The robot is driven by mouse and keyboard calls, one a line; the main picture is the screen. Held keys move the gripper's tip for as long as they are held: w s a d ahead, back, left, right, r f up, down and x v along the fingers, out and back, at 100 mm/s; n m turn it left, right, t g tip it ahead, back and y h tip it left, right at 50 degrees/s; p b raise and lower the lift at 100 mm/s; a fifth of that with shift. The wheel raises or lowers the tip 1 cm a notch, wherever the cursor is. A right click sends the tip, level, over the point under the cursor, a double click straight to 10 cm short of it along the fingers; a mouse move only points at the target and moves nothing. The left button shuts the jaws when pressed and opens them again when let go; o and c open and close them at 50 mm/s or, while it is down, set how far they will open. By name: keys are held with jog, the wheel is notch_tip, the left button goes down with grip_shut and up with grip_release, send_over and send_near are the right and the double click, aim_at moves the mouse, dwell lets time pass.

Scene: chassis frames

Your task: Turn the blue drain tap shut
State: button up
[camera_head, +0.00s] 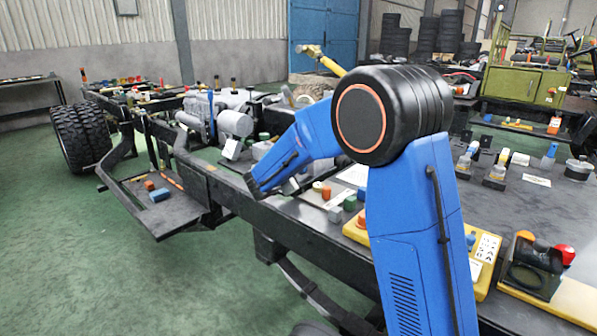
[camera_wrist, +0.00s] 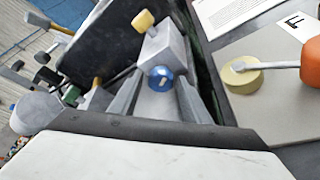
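A round blue knob with a small pale mark, which looks like the blue drain tap (camera_wrist: 160,78), shows in the upper middle of the wrist view. It is in front of a grey block (camera_wrist: 165,50). My gripper (camera_wrist: 157,88) shows as two grey fingers set apart, one on each side of the knob. I cannot tell whether the knob lies between the fingertips or just beyond them. I see no clear contact. In the head view my blue arm reaches down left over the chassis rail; the gripper and the tap are not clearly seen there.
A yellow knob (camera_wrist: 144,20) sits on the grey block just above the blue one. A yellow disc (camera_wrist: 243,76) and an orange part are on a grey plate at right. The black chassis (camera_head: 290,218) carries several coloured parts close by. The green floor (camera_head: 80,235) at left is clear.

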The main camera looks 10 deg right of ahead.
jog(key=shift+f+g, duration=0.15)
jog(key=shift+g, duration=0.15)
